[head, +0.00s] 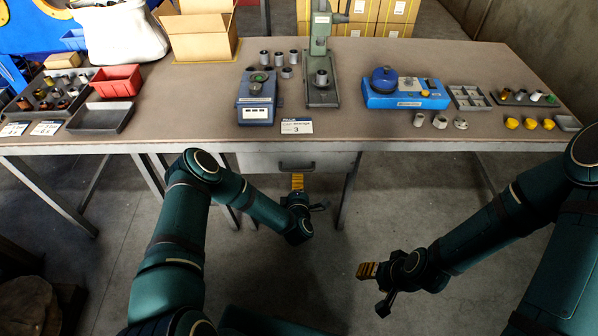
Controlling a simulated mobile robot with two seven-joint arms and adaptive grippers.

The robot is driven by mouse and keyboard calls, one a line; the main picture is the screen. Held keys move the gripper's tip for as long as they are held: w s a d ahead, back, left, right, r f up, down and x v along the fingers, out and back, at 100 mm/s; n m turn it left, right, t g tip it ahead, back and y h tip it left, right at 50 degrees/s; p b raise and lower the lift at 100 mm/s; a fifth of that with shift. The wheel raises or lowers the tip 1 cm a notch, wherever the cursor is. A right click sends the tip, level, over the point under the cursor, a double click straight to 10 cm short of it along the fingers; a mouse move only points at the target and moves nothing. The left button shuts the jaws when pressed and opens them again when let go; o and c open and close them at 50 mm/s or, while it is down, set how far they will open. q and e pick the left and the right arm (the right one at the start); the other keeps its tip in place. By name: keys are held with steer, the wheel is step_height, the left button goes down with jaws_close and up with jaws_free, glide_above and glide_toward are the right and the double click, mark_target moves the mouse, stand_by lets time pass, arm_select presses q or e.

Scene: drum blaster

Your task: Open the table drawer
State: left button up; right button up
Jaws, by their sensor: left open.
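The table drawer (265,162) is a grey metal box under the table's front edge, near the middle of the head view. It looks shut. Its dark bar handle (297,168) is on the front face. My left gripper (299,184) is open, just below the handle, with a yellow finger pad pointing up toward it. I cannot tell whether it touches the handle. My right gripper (368,271) hangs over the floor at the lower right, well away from the drawer. Its finger gap is unclear, and I see nothing held in it.
The brown table (400,135) carries a blue scale (257,98), a green press (321,60), a blue device (405,92) and a red bin (117,80). Metal table legs (349,190) stand near the drawer. The floor in front is clear.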

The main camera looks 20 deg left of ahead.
mark_target(298, 171)
arm_select(q)
steer(key=b+x, duration=0.1)
steer(key=x, duration=0.7)
steer(key=shift+b, duration=0.35)
jaws_close()
